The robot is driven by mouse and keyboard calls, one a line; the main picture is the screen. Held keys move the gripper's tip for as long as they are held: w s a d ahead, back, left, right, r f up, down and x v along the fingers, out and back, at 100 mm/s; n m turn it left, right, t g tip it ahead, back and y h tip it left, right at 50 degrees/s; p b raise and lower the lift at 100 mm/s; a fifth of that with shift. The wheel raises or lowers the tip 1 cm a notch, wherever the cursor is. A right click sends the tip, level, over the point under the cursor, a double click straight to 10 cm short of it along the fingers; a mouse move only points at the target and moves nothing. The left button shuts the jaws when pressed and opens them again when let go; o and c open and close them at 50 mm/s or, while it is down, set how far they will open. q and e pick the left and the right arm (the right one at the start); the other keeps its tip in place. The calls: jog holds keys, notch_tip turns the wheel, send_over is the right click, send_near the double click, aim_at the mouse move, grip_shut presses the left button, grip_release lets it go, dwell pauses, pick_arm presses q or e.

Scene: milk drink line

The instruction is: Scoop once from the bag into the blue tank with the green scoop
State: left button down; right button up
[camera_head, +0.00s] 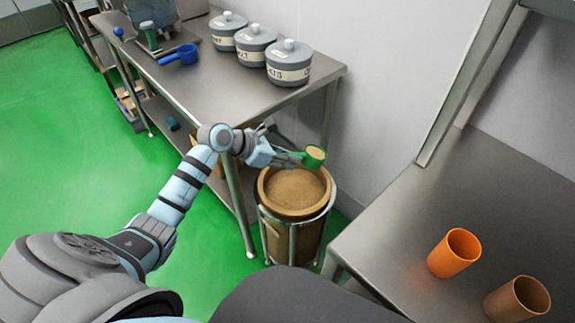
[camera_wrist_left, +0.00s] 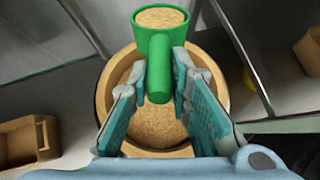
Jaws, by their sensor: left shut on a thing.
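The green scoop (camera_head: 315,160) is held by its handle in my left gripper (camera_head: 297,157), which is shut on it. Its cup is heaped with tan powder and looks about level, above the far rim of the bag. The bag (camera_head: 297,214) is a round brown container filled with tan powder, standing in a metal frame. In the left wrist view, the scoop (camera_wrist_left: 160,50) points away from me, with the bag's powder (camera_wrist_left: 150,125) below it. I cannot make out a blue tank for sure. My right gripper is not in view.
A steel table (camera_head: 215,75) at the back holds grey lidded canisters (camera_head: 288,64), a blue scoop (camera_head: 180,55) and a cut-off grey machine (camera_head: 148,12). A right-hand counter (camera_head: 400,235) holds an orange cup (camera_head: 454,252) and a brown cup (camera_head: 517,299). Green floor is open at left.

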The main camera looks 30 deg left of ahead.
pick_arm(q)
jog(key=r+t+h+b, duration=0.1)
jog(key=t+b, duration=0.1)
jog(key=b, duration=0.2)
jog(key=shift+r+h, duration=0.15)
jog(key=shift+h, duration=0.25)
jog(key=r+t+b, duration=0.1)
jog(key=b, duration=0.1)
jog(key=shift+h+b, duration=0.3)
jog(key=shift+h, duration=0.1)
jog(key=shift+r+t, duration=0.15)
jog(key=shift+t, duration=0.15)
jog(key=shift+r, duration=0.15)
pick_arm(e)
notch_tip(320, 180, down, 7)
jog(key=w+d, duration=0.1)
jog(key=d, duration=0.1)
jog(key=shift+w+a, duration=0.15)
